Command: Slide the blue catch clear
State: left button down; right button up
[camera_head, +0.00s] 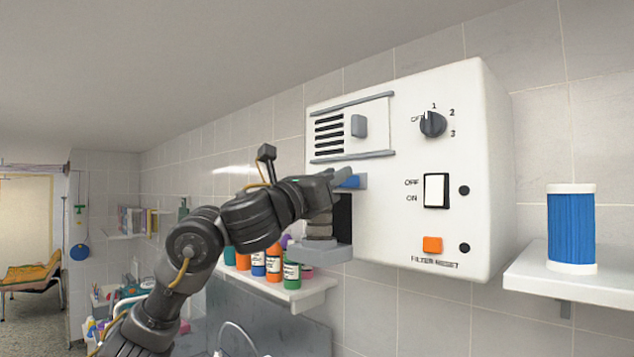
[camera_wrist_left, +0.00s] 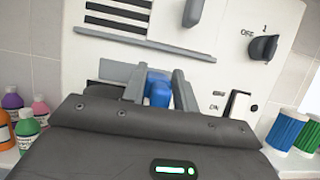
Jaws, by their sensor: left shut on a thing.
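The blue catch (camera_head: 352,181) is on the front of a white wall unit (camera_head: 400,220), below a vented sliding panel with a grey knob (camera_head: 359,126). My left gripper (camera_head: 345,177) is at the catch, coming in from the left. In the left wrist view the two grey fingers of my left gripper (camera_wrist_left: 160,92) stand on either side of the blue catch (camera_wrist_left: 158,88) and are shut on it. Part of the catch is hidden by the fingers. My right gripper is in neither view.
Below the catch, a grey ledge (camera_head: 325,255) juts out under a dark recess. The unit also has a rotary dial (camera_head: 433,124), a white rocker switch (camera_head: 436,190) and an orange button (camera_head: 432,244). A shelf at right holds a blue filter (camera_head: 572,228). Bottles (camera_head: 274,263) stand on a lower shelf.

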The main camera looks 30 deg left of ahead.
pick_arm(q)
jog(key=shift+f, duration=0.1)
jog(key=c, duration=1.4)
grip_release()
jog(key=shift+d, duration=0.15)
jog(key=shift+o, duration=0.2)
jog(key=shift+d, duration=0.1)
jog(key=shift+s, duration=0.1)
jog(key=shift+s+a, duration=0.15)
jog(key=shift+a, duration=0.05)
jog(key=b+v, duration=0.4)
jog(key=v, duration=0.6)
jog(key=shift+s+b, duration=0.15)
jog(key=shift+b, duration=0.15)
jog(key=shift+f, duration=0.15)
